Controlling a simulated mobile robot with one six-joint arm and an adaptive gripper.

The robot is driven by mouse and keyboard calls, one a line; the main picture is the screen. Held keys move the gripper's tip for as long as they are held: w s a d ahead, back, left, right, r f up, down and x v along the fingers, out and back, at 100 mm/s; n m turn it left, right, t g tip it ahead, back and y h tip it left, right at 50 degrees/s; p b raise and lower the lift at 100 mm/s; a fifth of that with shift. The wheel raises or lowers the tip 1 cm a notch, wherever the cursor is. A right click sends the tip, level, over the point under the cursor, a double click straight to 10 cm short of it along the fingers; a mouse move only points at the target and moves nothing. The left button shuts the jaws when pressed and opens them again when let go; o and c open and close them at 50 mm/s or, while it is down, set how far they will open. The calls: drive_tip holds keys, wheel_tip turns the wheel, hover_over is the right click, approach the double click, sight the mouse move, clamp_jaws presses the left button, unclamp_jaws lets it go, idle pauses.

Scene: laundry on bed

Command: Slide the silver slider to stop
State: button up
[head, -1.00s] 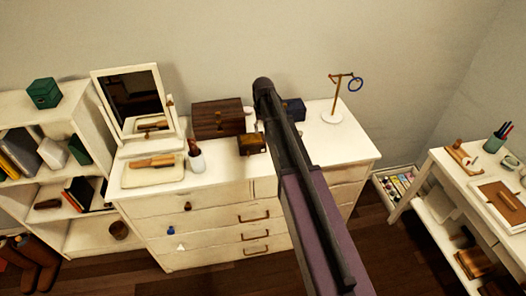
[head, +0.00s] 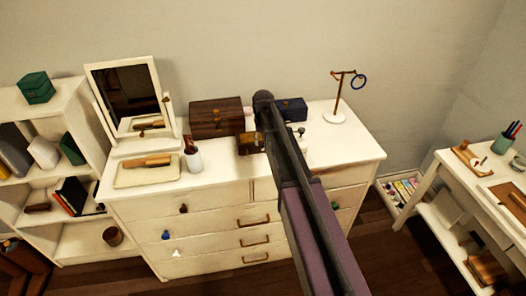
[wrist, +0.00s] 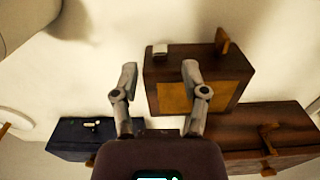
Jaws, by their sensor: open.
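A small wooden box (wrist: 198,92) with a lighter brown front panel is in the middle of the wrist view. A small silver-white block (wrist: 160,50) sits at its edge, and a wooden tab (wrist: 222,42) stands at another edge. I take the block to be the silver slider. In the head view the small box (head: 250,143) stands on the white dresser, and the slider cannot be made out there. My gripper (wrist: 160,66) is open and empty, its fingers apart over the box in the picture; contact cannot be told. My arm hides part of the dresser top in the head view.
A large brown box (head: 216,117) and a blue box (head: 292,109) stand close by. A mirror (head: 124,95), a tray (head: 148,175), a white cup (head: 194,159) and a ring stand (head: 336,116) share the dresser (head: 352,158). The dresser's front right is fairly clear.

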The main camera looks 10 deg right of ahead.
sight(263, 148)
drive_tip(key=shift+f+b, duration=1.4)
drive_tip(key=shift+f, duration=0.3)
